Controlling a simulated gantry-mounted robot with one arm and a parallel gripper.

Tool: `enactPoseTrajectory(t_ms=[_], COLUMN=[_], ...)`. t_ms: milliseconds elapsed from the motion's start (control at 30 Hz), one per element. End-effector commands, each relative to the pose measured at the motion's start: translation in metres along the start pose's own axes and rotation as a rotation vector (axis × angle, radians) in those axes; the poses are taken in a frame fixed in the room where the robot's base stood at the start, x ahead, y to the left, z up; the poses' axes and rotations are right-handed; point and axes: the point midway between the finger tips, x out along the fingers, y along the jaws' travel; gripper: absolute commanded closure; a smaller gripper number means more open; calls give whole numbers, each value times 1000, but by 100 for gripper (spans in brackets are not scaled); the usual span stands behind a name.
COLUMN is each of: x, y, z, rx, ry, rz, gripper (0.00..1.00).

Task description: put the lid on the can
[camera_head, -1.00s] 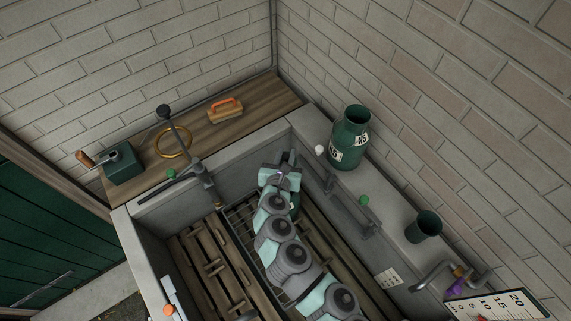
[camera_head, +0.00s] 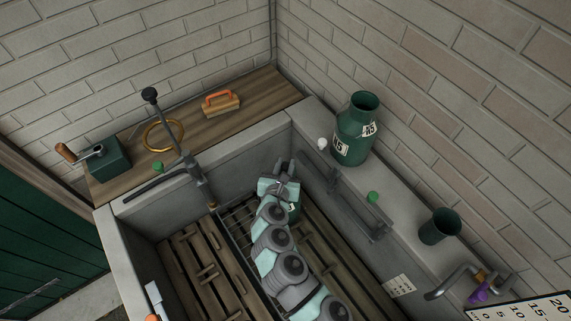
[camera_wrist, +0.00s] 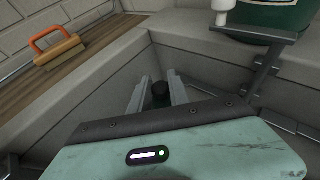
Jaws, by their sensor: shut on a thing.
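The can (camera_head: 350,147) is dark green with white number labels. It stands upright on the stone ledge at the right of the sink, and its mouth looks open. Its lower part shows at the top right of the wrist view (camera_wrist: 275,18). My gripper (camera_head: 287,168) is over the sink, lower left of the can and apart from it. In the wrist view, a dark rounded piece (camera_wrist: 160,92) sits between the fingers. It looks like the lid, but most of it is hidden. A green part with a white mark (camera_head: 293,209) shows beside my gripper in the head view.
A white knob (camera_head: 322,144) and grey rail (camera_head: 352,205) line the ledge near the can. A green cup (camera_head: 440,227) stands farther along. An orange-handled brush (camera_head: 221,103) lies on the wooden counter.

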Motion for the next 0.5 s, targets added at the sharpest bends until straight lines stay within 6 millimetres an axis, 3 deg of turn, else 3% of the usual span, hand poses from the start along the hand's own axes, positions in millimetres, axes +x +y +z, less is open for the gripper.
enactPoseTrajectory(t_ms=[33, 500], x=[5, 25], y=[0, -1], z=[-11, -60], rx=[0, -3], ry=[-1, 0], rz=[0, -2], gripper=[100, 100])
